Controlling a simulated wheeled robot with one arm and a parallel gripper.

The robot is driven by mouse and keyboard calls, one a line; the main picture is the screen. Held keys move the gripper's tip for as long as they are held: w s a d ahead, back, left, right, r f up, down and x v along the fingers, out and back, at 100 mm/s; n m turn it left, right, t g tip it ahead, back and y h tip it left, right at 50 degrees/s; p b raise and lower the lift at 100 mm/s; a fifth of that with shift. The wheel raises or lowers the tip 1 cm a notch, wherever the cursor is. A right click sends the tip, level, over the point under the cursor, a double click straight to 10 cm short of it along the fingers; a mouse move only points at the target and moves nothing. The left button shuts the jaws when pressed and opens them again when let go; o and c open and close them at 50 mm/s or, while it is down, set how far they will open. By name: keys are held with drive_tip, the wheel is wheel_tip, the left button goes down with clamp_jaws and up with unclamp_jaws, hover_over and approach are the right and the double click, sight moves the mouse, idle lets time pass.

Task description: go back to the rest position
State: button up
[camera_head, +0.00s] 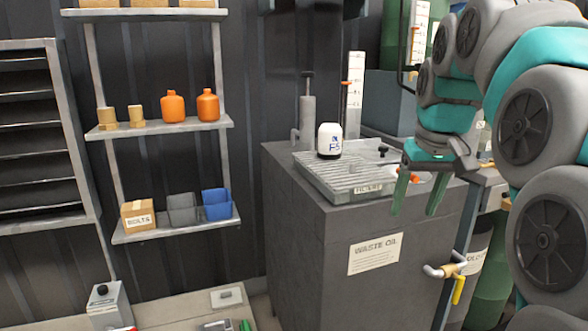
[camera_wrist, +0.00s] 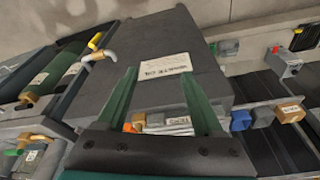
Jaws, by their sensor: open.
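My gripper (camera_head: 418,192) is at the right of the head view, with its two green fingers pointing down in front of the grey waste oil cabinet (camera_head: 296,215). The fingers are apart and nothing is between them. In the wrist view my gripper (camera_wrist: 160,95) shows both green fingers spread, with the cabinet (camera_wrist: 165,38) and its label beyond them. A white bottle with a dark base (camera_head: 329,140) stands upright on the ribbed tray (camera_head: 318,176) on top of the cabinet, left of my gripper and apart from it.
Shelves (camera_head: 178,231) with orange bottles, a bolts box and bins stand at the left. A pipe with a yellow-handled valve (camera_head: 459,288) sticks out at the cabinet's lower right. A low bench (camera_head: 180,312) is at the bottom left. An orange-tipped item lies near my fingers.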

drive_tip(key=s+a+f+g, duration=0.2)
drive_tip(key=s+a+f, duration=0.1)
drive_tip(key=s+f, duration=1)
drive_tip(key=s+a+f+g, duration=0.2)
drive_tip(key=s+a+f, duration=0.1)
drive_tip(key=s+f, duration=1)
drive_tip(key=s, duration=0.4)
drive_tip(key=shift+s+a+g, duration=0.15)
drive_tip(key=shift+a+g, duration=0.15)
drive_tip(key=shift+a, duration=0.05)
